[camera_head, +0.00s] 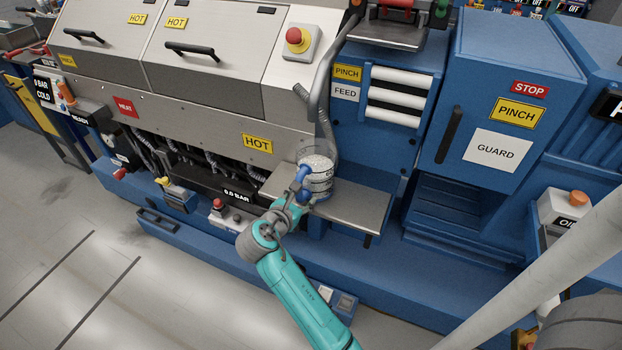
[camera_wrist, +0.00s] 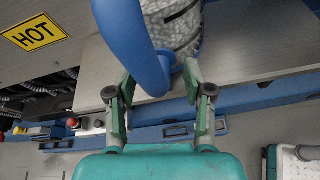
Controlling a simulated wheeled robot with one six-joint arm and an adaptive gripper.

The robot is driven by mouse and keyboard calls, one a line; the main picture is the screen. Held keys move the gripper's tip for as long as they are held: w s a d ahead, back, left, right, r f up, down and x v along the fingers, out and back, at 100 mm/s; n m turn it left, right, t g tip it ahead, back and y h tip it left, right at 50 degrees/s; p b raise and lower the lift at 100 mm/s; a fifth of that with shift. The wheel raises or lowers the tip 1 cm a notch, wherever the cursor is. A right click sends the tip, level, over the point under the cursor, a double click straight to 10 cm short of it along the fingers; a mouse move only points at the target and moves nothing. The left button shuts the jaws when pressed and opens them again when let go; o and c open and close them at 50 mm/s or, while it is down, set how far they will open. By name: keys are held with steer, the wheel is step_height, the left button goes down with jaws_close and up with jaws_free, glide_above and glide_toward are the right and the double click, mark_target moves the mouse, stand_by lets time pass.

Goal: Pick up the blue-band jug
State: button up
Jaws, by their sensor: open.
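The jug (camera_head: 318,178) stands on a grey metal shelf (camera_head: 357,212) at the machine's front. It is clear and filled with pale pellets, with a blue handle on the near side. In the wrist view the jug (camera_wrist: 178,22) fills the top centre and its thick blue handle (camera_wrist: 138,45) curves down toward my gripper (camera_wrist: 160,88). My gripper is open, its two fingers apart, with the handle's lower bend close to and between the fingertips. I cannot tell whether either finger touches it. The jug's band is not clear in either view, and my arm partly covers the jug in the head view.
A grey hose (camera_head: 322,90) drops close behind the jug. A HOT sign (camera_head: 257,143) marks the panel to its left, and a 0.0 BAR block (camera_head: 237,195) sits below. The blue guard door (camera_head: 500,110) stands to the right. The shelf is bare right of the jug.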

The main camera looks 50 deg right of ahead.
steer(key=shift+w+d+f, duration=0.1)
steer(key=shift+d+f, duration=0.1)
steer(key=shift+d, duration=0.15)
jaws_close()
steer(key=shift+r, duration=0.1)
